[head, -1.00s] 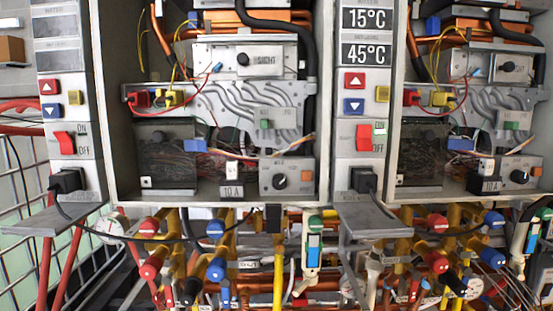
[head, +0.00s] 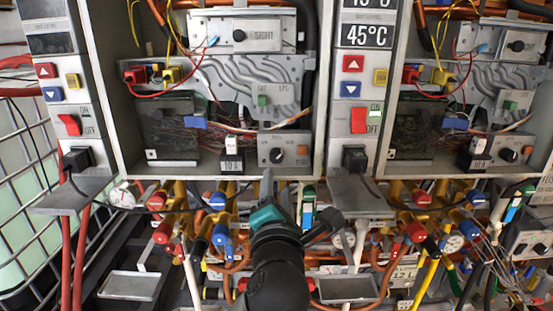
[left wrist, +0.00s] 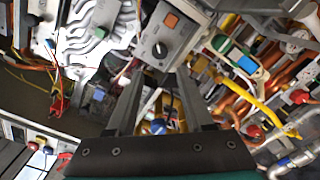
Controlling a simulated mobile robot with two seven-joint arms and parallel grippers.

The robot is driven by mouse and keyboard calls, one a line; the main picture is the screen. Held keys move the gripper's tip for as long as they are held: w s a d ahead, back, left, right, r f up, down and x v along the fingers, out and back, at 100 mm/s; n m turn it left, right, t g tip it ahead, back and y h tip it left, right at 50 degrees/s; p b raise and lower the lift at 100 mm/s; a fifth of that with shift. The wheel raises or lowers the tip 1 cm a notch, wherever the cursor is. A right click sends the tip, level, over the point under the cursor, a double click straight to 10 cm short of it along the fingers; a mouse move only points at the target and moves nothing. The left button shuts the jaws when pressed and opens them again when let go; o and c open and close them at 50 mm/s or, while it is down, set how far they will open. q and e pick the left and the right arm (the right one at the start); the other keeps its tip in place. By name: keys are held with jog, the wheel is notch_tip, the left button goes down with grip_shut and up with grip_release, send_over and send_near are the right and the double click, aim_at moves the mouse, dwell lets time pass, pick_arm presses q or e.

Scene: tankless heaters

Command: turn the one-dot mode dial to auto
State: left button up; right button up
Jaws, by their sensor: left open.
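A dark mode dial (head: 277,155) sits on a grey control box (head: 268,141) at the lower right inside the left heater. Its dot marks and pointer setting are too small to read. A similar dial (head: 508,154) is in the right heater. My left gripper (head: 268,182) is just below the left heater's box, pointing up at it. In the left wrist view, the gripper (left wrist: 160,76) is open and empty, its fingers apart below the dial (left wrist: 160,50), which appears ahead between them. My right gripper is not in view.
An orange square button (head: 303,150) is right of the left dial. A black 10 A switch (head: 231,162) is to its left. Crowded pipes and valves hang below, with a green-and-white device (head: 308,207) close to my gripper. Grey shelves (head: 360,196) jut out under the side panels.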

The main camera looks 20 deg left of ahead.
aim_at(277, 159)
pick_arm(q)
jog(key=x, duration=1.1)
jog(key=shift+a, duration=0.1)
grip_shut()
